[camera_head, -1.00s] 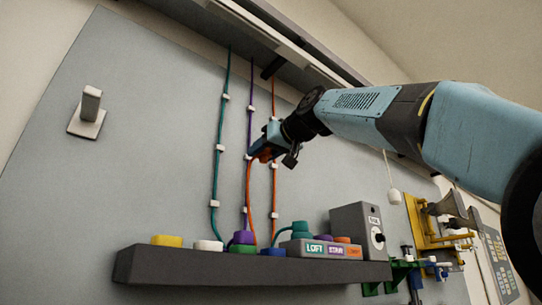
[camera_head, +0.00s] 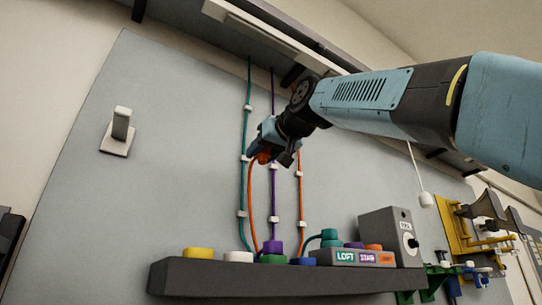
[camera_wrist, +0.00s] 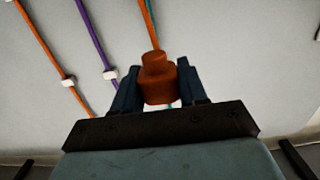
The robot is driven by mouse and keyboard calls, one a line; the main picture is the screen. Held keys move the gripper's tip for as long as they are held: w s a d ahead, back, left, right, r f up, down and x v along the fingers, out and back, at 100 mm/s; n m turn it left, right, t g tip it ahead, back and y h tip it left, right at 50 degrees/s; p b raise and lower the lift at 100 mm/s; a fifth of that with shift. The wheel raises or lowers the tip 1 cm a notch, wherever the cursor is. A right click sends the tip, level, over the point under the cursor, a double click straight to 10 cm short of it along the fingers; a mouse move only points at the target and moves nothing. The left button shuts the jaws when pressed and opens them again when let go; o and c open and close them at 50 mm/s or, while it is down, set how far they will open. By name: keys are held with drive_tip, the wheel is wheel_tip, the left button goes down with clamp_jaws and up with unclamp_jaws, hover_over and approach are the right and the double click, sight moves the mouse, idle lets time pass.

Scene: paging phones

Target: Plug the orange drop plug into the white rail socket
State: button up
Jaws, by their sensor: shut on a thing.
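My gripper (camera_head: 266,154) is shut on the orange drop plug (camera_head: 263,158) and holds it in front of the wall board, well above the rail. In the wrist view the orange plug (camera_wrist: 159,76) sits between the two blue fingers, with an orange cord above it. In the head view the orange cord hangs from the plug down to the rail. The white rail socket (camera_head: 238,257) is on the dark rail (camera_head: 230,279), between the yellow and green ones, below and slightly left of the plug. The plug and socket are well apart.
The rail also bears a yellow socket (camera_head: 199,253), a green one (camera_head: 273,259) with a purple plug (camera_head: 272,247) over it, and a blue one (camera_head: 302,261). A labelled grey block (camera_head: 345,258) and grey box (camera_head: 390,237) stand right. Clipped cables run up the board.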

drive_tip(key=shift+s+a, duration=0.75)
drive_tip(key=shift+a, duration=0.3)
drive_tip(key=shift+s+a, duration=0.75)
drive_tip(key=shift+a, duration=0.3)
